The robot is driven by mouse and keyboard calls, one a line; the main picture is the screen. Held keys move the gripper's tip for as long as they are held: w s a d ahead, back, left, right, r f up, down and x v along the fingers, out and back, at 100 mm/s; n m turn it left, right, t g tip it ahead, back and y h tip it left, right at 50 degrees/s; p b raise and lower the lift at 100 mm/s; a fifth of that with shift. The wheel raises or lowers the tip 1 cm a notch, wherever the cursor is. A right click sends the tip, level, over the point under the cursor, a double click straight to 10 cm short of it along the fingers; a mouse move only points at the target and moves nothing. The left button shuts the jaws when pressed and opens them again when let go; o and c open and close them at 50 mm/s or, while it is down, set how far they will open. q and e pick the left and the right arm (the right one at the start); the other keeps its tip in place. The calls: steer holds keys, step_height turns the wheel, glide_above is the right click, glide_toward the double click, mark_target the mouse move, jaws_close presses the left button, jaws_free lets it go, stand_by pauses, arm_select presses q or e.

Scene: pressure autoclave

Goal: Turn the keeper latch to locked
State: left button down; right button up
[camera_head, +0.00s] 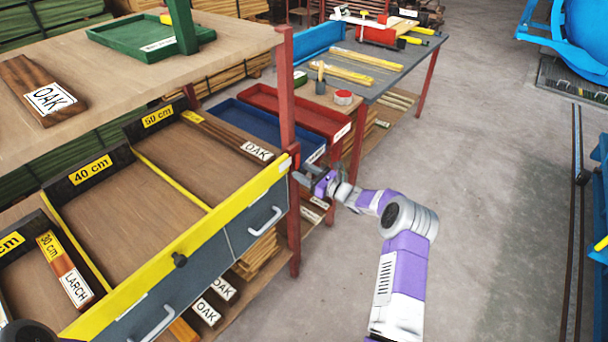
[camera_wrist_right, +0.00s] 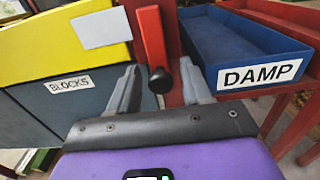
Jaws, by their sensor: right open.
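The keeper latch (camera_wrist_right: 152,38) looks like a red bar with a dark round knob (camera_wrist_right: 160,82) at its lower end. In the right wrist view it hangs nearly upright, slightly tilted, in front of a red post. My right gripper (camera_wrist_right: 160,72) is open, with one finger on each side of the knob; I cannot tell whether either touches it. In the head view my right gripper (camera_head: 304,177) is beside the red post at the yellow rail's far end, and I cannot make out the latch there. My left gripper is not in view.
The yellow rail (camera_wrist_right: 62,48) with a white plate lies left of the latch, above a grey front labelled BLOCKS. A blue DAMP tray (camera_wrist_right: 232,45) is to the right. In the head view, drawer handles (camera_head: 264,222) stick out below the rail. The floor (camera_head: 480,190) at right is clear.

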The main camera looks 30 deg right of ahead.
steer(key=shift+w+a, duration=0.1)
steer(key=shift+w, duration=0.1)
steer(key=shift+c, duration=0.3)
jaws_close()
